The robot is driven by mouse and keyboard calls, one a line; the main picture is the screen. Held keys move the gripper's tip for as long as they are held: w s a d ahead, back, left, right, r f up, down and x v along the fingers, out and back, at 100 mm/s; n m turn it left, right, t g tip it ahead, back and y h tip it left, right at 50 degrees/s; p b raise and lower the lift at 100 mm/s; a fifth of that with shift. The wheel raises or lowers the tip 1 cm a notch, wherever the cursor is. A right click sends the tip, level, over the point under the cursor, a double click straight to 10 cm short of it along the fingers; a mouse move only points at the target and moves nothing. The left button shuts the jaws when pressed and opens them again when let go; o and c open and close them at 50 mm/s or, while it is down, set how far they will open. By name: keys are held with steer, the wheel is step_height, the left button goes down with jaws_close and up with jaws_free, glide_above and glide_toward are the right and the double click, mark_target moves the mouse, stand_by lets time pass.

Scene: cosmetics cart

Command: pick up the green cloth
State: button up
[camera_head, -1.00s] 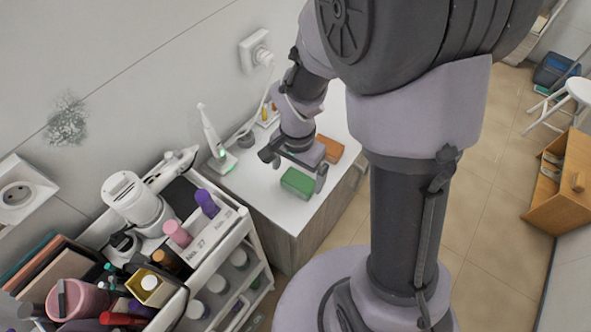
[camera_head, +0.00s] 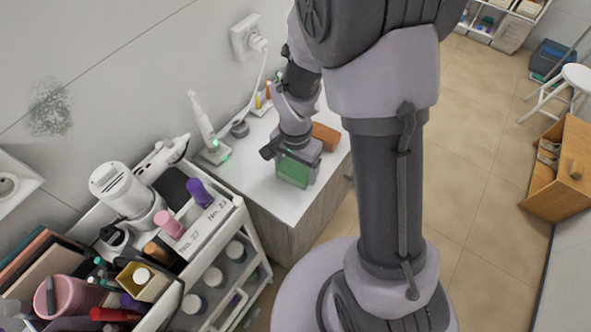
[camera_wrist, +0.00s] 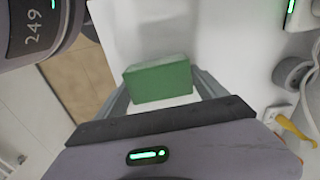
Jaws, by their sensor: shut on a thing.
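The green cloth (camera_head: 293,170) looks like a folded, boxy block, over the white cabinet top (camera_head: 254,182). My gripper (camera_head: 296,176) points down with a finger on either side of the cloth and is shut on it. In the wrist view the cloth (camera_wrist: 158,82) sits between the two fingers, with its top and one side showing. I cannot tell whether its underside touches the white surface.
An orange-brown block (camera_head: 326,136) lies just behind my gripper. A white electric toothbrush (camera_head: 204,122) stands near the wall. A crowded cosmetics cart (camera_head: 222,232) is at the left front. The cabinet top's front left is clear.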

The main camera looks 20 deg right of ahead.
mark_target(295, 167)
steer(key=shift+r+p, duration=0.9)
steer(key=shift+r, duration=1.1)
steer(key=s, duration=0.5)
steer(key=s+d, duration=0.1)
steer(key=s, duration=0.2)
steer(key=shift+s+r, duration=0.25)
steer(key=s+b, duration=0.2)
steer(key=b, duration=0.2)
steer(key=s+b, duration=0.3)
steer(key=b, duration=0.1)
steer(key=s+b, duration=0.2)
steer(key=b, duration=0.2)
steer(key=shift+s+d+r, duration=0.2)
steer(key=shift+d+r, duration=0.1)
steer(key=shift+d, duration=0.05)
